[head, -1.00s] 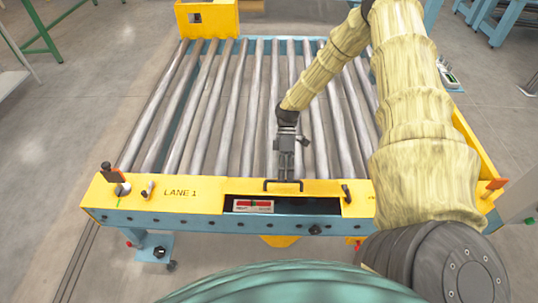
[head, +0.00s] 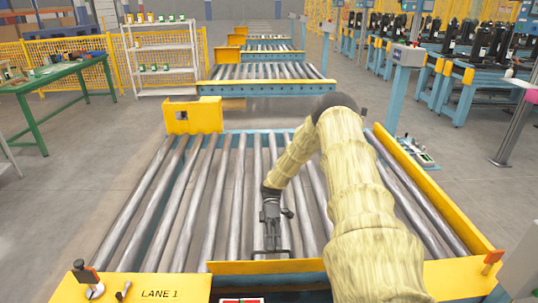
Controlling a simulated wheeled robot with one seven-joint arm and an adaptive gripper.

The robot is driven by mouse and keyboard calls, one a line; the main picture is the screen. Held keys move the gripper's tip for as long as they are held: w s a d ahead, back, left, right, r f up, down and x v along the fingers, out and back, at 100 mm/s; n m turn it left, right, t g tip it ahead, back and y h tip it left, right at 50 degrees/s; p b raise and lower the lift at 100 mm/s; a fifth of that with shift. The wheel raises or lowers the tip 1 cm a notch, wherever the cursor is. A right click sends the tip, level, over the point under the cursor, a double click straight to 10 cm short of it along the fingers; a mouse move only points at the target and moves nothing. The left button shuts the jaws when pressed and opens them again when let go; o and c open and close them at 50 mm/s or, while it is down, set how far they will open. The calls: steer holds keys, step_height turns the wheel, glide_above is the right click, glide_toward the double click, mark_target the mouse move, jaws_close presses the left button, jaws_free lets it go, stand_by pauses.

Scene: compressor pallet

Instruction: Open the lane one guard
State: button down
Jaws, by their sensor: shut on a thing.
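The lane one guard (head: 235,267) is a yellow plate with a dark bar handle (head: 260,254) at the front of the near roller conveyor. Its yellow strip shows at the back of a gap in the front deck (head: 150,285) marked LANE 1. My gripper (head: 271,247) points down over the front of the rollers and is shut on the handle. Below the guard, a red and white label (head: 242,301) shows at the bottom edge of the picture. The rest of the opening is cut off or hidden by my arm.
The rollers (head: 190,190) are empty. A yellow side rail (head: 440,205) lies right of my arm. A green table (head: 60,75), white shelf (head: 163,55) and more conveyors (head: 268,75) stand behind.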

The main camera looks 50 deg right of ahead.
steer(key=shift+w+d+f+b, duration=0.35)
steer(key=shift+d+f+b, duration=0.15)
steer(key=shift+d+f, duration=0.15)
steer(key=shift+d, duration=0.1)
steer(key=c, duration=1.5)
jaws_free()
steer(key=shift+f, duration=0.1)
steer(key=shift+w+d, duration=0.1)
steer(key=shift+w, duration=0.05)
steer(key=shift+w+r, duration=0.15)
steer(key=shift+r, duration=0.05)
